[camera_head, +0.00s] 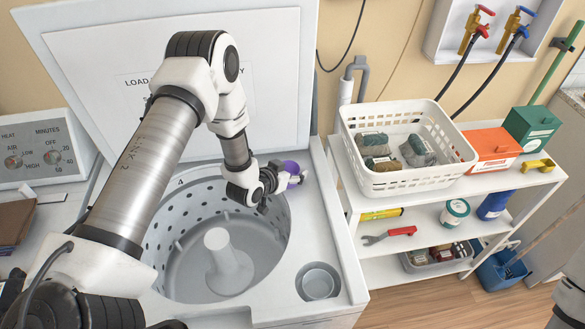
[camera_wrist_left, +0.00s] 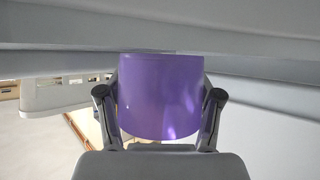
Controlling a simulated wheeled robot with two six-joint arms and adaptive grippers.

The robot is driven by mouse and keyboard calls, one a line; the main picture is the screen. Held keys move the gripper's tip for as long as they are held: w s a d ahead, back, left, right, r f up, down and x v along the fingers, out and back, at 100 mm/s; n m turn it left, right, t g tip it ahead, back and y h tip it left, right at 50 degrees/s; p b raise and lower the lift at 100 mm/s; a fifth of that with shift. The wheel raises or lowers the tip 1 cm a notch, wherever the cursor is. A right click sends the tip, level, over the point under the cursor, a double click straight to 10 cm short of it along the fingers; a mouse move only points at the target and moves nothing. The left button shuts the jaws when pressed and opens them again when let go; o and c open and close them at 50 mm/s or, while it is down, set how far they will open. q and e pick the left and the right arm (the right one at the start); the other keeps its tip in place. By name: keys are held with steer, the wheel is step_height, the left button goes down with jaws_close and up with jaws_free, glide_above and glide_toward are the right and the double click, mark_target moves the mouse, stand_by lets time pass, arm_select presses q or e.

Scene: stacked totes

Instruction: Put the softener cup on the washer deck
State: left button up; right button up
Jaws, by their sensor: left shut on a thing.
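The purple softener cup (camera_head: 291,167) is at the back right of the washer's tub opening, close to the raised lid. My left gripper (camera_head: 290,179) is shut on it. In the left wrist view the cup (camera_wrist_left: 160,95) fills the space between the two fingers and looks upright. The white washer deck (camera_head: 325,225) runs along the right side of the tub. I cannot tell whether the cup touches the deck. The gripper partly hides the cup in the head view.
The open tub (camera_head: 190,265) with its central agitator (camera_head: 222,262) lies below my left arm. A round recess (camera_head: 318,282) sits in the deck's front right corner. The raised lid (camera_head: 270,80) stands behind. A shelf with a white basket (camera_head: 420,180) is on the right.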

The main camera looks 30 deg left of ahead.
arm_select(q)
steer(key=shift+f, duration=0.1)
steer(key=o, duration=0.5)
steer(key=shift+s, duration=0.1)
steer(key=o, duration=0.5)
steer(key=b+v, duration=0.2)
steer(key=v, duration=1)
